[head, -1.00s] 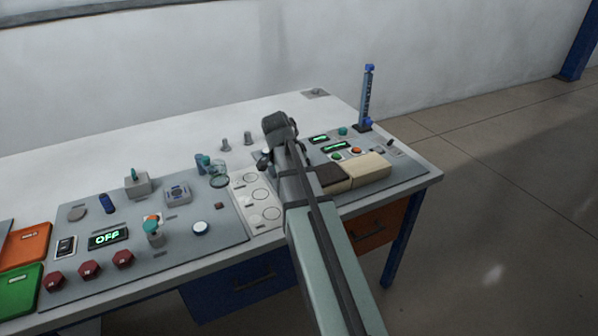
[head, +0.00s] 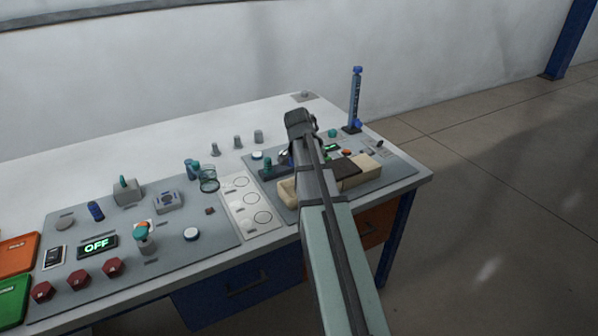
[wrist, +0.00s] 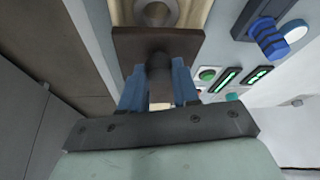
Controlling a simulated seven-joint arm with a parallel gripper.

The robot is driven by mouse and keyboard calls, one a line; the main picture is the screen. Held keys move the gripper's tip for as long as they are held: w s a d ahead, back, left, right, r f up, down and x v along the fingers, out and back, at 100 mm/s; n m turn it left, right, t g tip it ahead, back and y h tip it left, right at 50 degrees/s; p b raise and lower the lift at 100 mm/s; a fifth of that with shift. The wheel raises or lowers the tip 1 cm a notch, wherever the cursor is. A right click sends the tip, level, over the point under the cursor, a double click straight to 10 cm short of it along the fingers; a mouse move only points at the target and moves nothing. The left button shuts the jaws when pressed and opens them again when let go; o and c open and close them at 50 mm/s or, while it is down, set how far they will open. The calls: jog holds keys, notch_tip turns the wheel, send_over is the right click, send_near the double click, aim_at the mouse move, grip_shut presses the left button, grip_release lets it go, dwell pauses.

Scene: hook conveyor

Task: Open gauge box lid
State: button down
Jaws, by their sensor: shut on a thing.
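The gauge box is a long beige box (head: 371,168) on the right-hand panel. My forearm crosses in front of its middle. Its dark brown lid (head: 345,168) shows just right of my arm, with beige surface on both sides. In the wrist view the brown lid (wrist: 126,45) lies under my gripper (wrist: 158,72). The two blue fingers are shut on a dark round knob (wrist: 158,58) on the lid. In the head view my arm hides the fingers and knob.
A blue post (head: 355,100) stands behind the box; green displays and buttons (wrist: 207,74) lie beside it. A white plate with round outlines (head: 247,207) and several grey pegs (head: 238,142) are to the left. The table's front edge is close to the box.

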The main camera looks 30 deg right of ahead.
aim_at(339, 167)
jog(key=d, duration=0.8)
jog(key=c, duration=0.8)
grip_release()
jog(key=shift+r, duration=0.15)
jog(key=v, duration=1.3)
jog(key=shift+a+r, duration=0.1)
jog(key=shift+r, duration=0.15)
